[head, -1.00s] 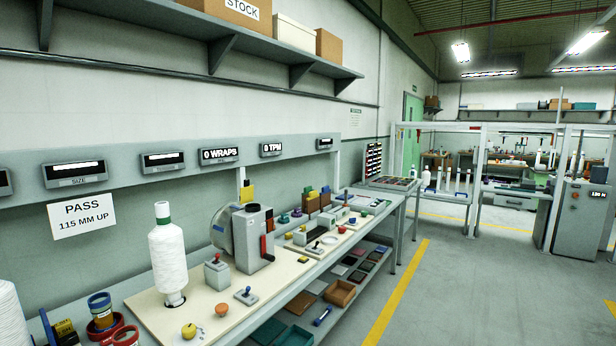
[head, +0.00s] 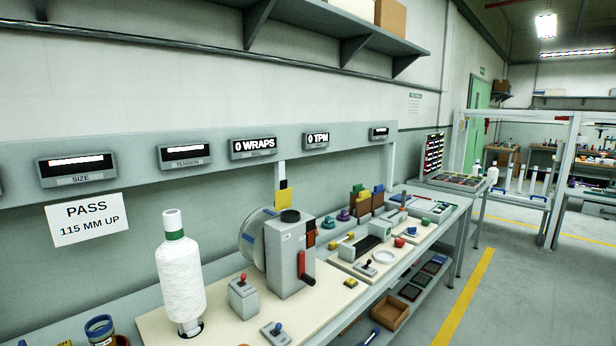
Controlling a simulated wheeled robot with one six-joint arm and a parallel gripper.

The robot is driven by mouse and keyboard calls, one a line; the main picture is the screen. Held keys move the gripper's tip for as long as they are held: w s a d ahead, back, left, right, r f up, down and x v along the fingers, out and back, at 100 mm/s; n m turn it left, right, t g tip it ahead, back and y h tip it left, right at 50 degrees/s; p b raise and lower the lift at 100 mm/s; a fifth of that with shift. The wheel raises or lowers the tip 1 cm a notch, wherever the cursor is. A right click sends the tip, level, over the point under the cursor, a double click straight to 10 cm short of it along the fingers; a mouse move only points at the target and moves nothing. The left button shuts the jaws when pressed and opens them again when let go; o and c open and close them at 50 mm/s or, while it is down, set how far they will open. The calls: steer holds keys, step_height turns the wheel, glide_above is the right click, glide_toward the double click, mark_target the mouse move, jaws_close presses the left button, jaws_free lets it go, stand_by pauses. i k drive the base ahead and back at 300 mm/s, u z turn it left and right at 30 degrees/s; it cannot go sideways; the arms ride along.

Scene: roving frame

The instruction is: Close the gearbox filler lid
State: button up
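A grey gearbox-like housing (head: 289,258) stands on the bench, with a small label on its front and a red crank handle (head: 304,268) at its right side. A round black part (head: 290,215) sits on its top; it may be the filler opening or its lid, and I cannot tell whether it is open or closed. A pale round disc (head: 254,238) stands upright behind the housing, partly hidden by it. My gripper is not in view.
A white yarn cone (head: 180,280) stands left of the housing. Several small items lie farther right. Clear floor (head: 520,290) lies right of the bench.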

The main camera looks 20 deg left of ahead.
mark_target(283, 198)
steer(key=u, duration=0.15)
steer(key=i, duration=0.8)
steer(key=u, duration=1)
steer(key=i, duration=0.65)
steer(key=u, duration=0.75)
